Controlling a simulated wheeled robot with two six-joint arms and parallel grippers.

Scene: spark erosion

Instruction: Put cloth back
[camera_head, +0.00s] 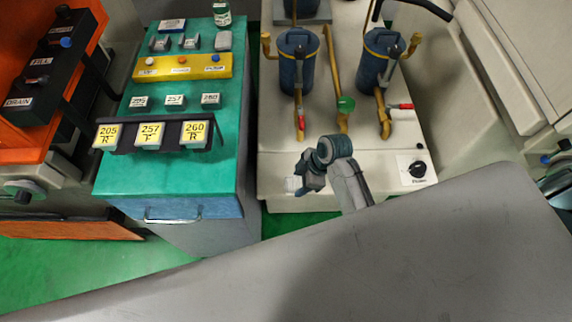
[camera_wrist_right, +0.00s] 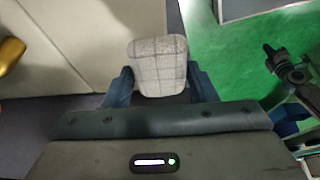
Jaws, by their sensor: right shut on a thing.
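The cloth (camera_wrist_right: 158,62) is a pale grey, checked, folded pad with rounded corners. It is between the two dark fingers of my right gripper (camera_wrist_right: 158,88) in the right wrist view, and the gripper is shut on it. In the head view my right gripper (camera_head: 303,184) is in front of the cream machine, right of the green-topped cabinet, with a small bit of the cloth (camera_head: 292,184) showing pale at its left. My left gripper is not in view.
The green-topped cabinet (camera_head: 170,182) carries a yellow button box (camera_head: 182,67), several small labelled blocks and a dark rack (camera_head: 158,135) with yellow labels. The cream machine (camera_head: 285,168) bears two blue canisters (camera_head: 298,62) and brass pipes. The orange unit (camera_head: 85,22) stands at the left.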

